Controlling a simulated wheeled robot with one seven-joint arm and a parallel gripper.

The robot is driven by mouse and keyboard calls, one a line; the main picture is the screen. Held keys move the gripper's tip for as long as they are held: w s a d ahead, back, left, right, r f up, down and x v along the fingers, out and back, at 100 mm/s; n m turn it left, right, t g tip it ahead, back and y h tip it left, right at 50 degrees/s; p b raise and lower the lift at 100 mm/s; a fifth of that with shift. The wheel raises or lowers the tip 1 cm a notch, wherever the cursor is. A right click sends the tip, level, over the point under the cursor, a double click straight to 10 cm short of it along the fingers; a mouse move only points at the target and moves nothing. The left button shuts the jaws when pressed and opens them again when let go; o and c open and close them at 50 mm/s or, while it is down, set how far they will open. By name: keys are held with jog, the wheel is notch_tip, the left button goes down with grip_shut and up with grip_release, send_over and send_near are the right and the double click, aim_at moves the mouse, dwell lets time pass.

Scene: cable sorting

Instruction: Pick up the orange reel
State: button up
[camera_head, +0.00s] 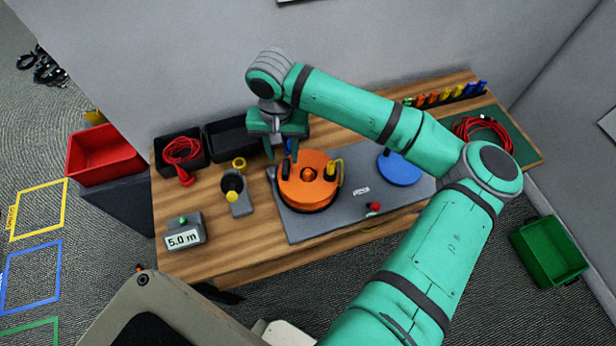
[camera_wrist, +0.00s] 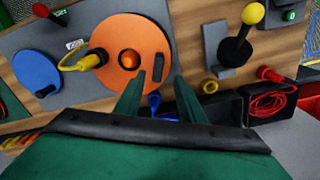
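The orange reel (camera_head: 311,190) lies flat on a grey plate (camera_head: 298,226) on the wooden table, with an orange knob in its middle and a yellow plug on its right side. In the wrist view the reel (camera_wrist: 146,42) lies just beyond my fingertips, its yellow plug to the left. My gripper (camera_head: 284,157) is at the reel's back left edge. In the wrist view the two fingers of my gripper (camera_wrist: 160,82) are apart with nothing held between them. Whether a finger touches the reel I cannot tell.
A blue disc (camera_head: 399,170) lies right of the reel. A yellow-knobbed lever (camera_head: 232,197) and a "5.0 m" display (camera_head: 184,232) stand left. Black bins (camera_head: 226,140) stand behind; one holds red cable (camera_head: 181,152). A green mat (camera_head: 515,146) with red cable lies far right.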

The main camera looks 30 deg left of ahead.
aim_at(286, 166)
jog(key=shift+w+d+f, duration=0.15)
jog(key=shift+f, duration=0.4)
jog(key=shift+s+d+f, duration=0.1)
jog(key=shift+s+f, duration=0.05)
jog(key=shift+f, duration=1)
jog(key=shift+s+d+f, duration=0.1)
jog(key=shift+s+f, duration=0.05)
jog(key=shift+f, duration=1)
grip_shut()
